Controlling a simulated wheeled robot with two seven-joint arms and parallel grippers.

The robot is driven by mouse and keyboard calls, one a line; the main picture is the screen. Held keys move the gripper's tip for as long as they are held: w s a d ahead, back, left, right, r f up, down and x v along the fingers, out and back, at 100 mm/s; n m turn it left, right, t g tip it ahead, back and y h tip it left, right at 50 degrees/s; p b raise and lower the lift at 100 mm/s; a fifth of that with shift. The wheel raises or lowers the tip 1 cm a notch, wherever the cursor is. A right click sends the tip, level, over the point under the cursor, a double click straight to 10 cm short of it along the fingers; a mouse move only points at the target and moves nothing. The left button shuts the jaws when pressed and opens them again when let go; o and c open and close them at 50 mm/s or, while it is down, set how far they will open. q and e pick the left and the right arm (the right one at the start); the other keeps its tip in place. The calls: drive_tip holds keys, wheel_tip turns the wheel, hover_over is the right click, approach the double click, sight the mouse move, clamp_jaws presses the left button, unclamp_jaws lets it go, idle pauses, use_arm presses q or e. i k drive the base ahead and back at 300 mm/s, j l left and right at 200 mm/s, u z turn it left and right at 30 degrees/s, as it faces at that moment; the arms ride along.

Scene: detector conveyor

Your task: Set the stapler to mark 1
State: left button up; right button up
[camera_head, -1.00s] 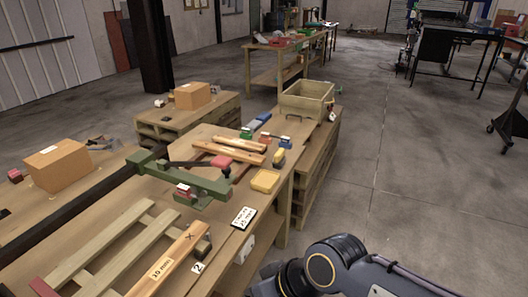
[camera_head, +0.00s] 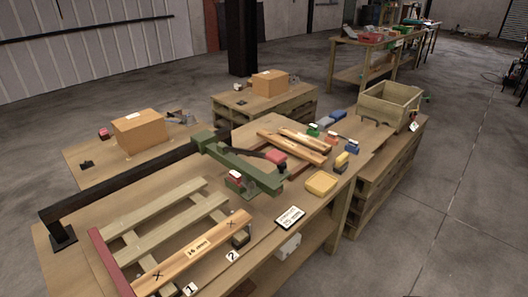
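A green arm (camera_head: 240,163), which looks like the stapler, reaches across the workbench from a black rail (camera_head: 135,186). A dark lever with a red grip (camera_head: 275,157) is on it, and a small red-and-white block (camera_head: 235,177) sits beside it. Label 1 (camera_head: 190,289) and label 2 (camera_head: 232,256) lie along the bench's front edge. A plank (camera_head: 196,250) marked "16 mm" with two black X marks lies behind them across pale slats. The green arm stands to the right of both X marks, beyond label 2. Neither gripper is in view.
A yellow tray (camera_head: 321,183), a white card (camera_head: 290,217), loose planks (camera_head: 292,147) and several small coloured blocks are on the bench's right part. A wooden crate (camera_head: 389,101) stands beyond. Cardboard boxes (camera_head: 140,131) sit behind the rail. The floor at right is clear.

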sight(271, 184)
drive_tip(key=i+l+u, duration=0.1)
drive_tip(key=u, duration=0.9)
drive_tip(key=l+u, duration=0.45)
drive_tip(key=l, duration=0.15)
drive_tip(key=l+u, duration=0.4)
drive_tip(key=l, duration=0.75)
drive_tip(key=k+l+u, duration=0.1)
drive_tip(key=l, duration=0.4)
